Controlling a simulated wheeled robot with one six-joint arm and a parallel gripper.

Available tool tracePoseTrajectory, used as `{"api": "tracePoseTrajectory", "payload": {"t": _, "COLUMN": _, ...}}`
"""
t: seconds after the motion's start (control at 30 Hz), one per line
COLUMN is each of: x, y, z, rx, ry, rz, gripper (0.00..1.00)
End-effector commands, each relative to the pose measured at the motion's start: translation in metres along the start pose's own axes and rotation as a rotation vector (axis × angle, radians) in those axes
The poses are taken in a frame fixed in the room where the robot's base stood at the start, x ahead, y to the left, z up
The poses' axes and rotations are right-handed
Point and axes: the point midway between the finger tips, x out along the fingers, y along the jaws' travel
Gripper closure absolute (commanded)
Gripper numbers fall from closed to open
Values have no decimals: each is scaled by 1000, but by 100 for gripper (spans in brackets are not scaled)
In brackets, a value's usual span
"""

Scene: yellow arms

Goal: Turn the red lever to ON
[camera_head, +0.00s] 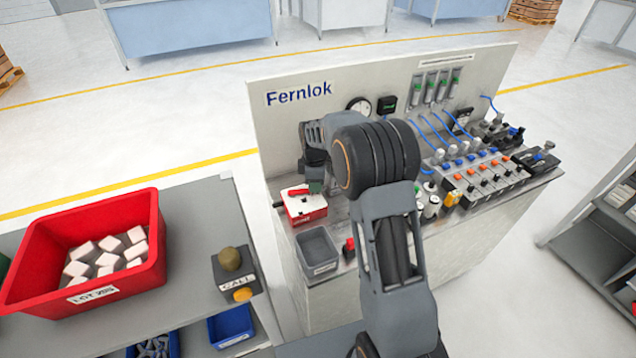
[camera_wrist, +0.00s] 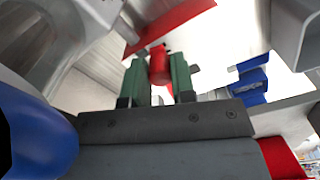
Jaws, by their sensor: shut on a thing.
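The red lever (camera_head: 298,192) sits on top of a small white and red box (camera_head: 306,212) on the bench, left of my arm. In the wrist view the lever's red end (camera_wrist: 158,68) stands between the two green fingers of my gripper (camera_wrist: 159,76), which are shut on it. In the head view my gripper (camera_head: 315,187) is at the right end of the lever, partly hidden by my wrist. The ON marking cannot be read in either view.
A grey bin (camera_head: 318,252) and a red button (camera_head: 349,247) are just in front of the box. The Fernlok panel (camera_head: 290,125) rises behind. Valves and blue tubes (camera_head: 475,180) crowd the right. A red crate (camera_head: 140,245) and call box (camera_head: 236,275) stand left.

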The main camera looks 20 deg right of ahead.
Motion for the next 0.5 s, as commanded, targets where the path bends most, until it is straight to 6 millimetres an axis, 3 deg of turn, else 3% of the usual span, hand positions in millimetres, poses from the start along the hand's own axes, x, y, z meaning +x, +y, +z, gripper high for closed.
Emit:
{"api": "tracePoseTrajectory", "payload": {"t": 0.2, "x": 0, "y": 0, "z": 0, "rx": 1, "ry": 1, "rz": 1, "gripper": 100}}
{"api": "tracePoseTrajectory", "payload": {"t": 0.23, "x": 0, "y": 0, "z": 0, "rx": 2, "ry": 2, "rz": 1, "gripper": 74}}
{"api": "tracePoseTrajectory", "payload": {"t": 0.5, "x": 0, "y": 0, "z": 1, "rx": 4, "ry": 1, "rz": 0, "gripper": 50}}
